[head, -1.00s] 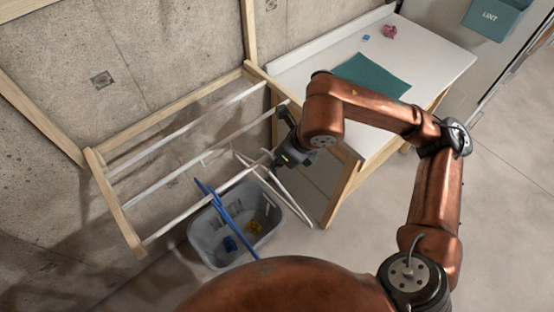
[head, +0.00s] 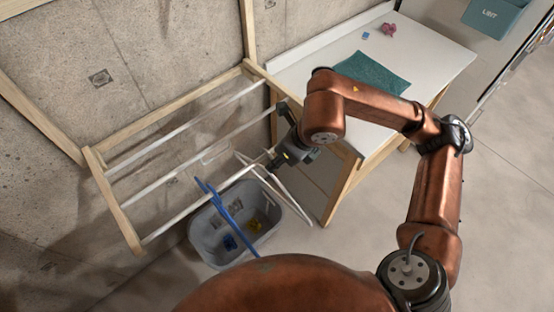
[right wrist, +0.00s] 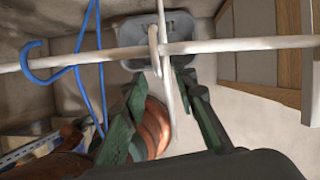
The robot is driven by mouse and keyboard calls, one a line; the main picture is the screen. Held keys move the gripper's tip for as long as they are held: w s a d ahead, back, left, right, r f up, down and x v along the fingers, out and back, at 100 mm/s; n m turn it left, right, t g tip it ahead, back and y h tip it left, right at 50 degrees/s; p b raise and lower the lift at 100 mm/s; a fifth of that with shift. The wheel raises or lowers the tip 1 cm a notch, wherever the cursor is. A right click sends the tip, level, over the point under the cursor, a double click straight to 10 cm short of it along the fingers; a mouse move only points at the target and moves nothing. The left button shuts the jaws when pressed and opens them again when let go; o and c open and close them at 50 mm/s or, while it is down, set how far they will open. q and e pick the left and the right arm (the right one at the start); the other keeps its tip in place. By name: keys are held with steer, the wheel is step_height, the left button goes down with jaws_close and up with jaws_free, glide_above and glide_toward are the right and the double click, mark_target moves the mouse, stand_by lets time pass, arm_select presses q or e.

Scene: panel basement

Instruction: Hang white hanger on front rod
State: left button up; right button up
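The front rod (head: 190,211) is the nearest white bar of the wooden drying rack; it crosses the right wrist view (right wrist: 250,45). The white hanger (head: 291,200) is at the right part of this rod. In the right wrist view its hook (right wrist: 153,42) is at the rod and looks hooked over it. A white hanger bar (right wrist: 168,95) runs down between my right fingers. My right gripper (head: 274,163) is beside the hanger, close to the rod. Its fingers (right wrist: 162,80) stand apart with gaps around the thin bar. My left gripper is out of view.
A blue hanger (head: 226,212) hangs on the front rod, left of my gripper. A grey basket (head: 205,245) with small items stands below. A white table (head: 440,60) with a teal cloth (head: 372,73) is at the right. Bare floor lies front right.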

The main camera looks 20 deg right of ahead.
steer(key=v, duration=1.1)
steer(key=shift+r, duration=0.2)
steer(key=shift+s, duration=0.1)
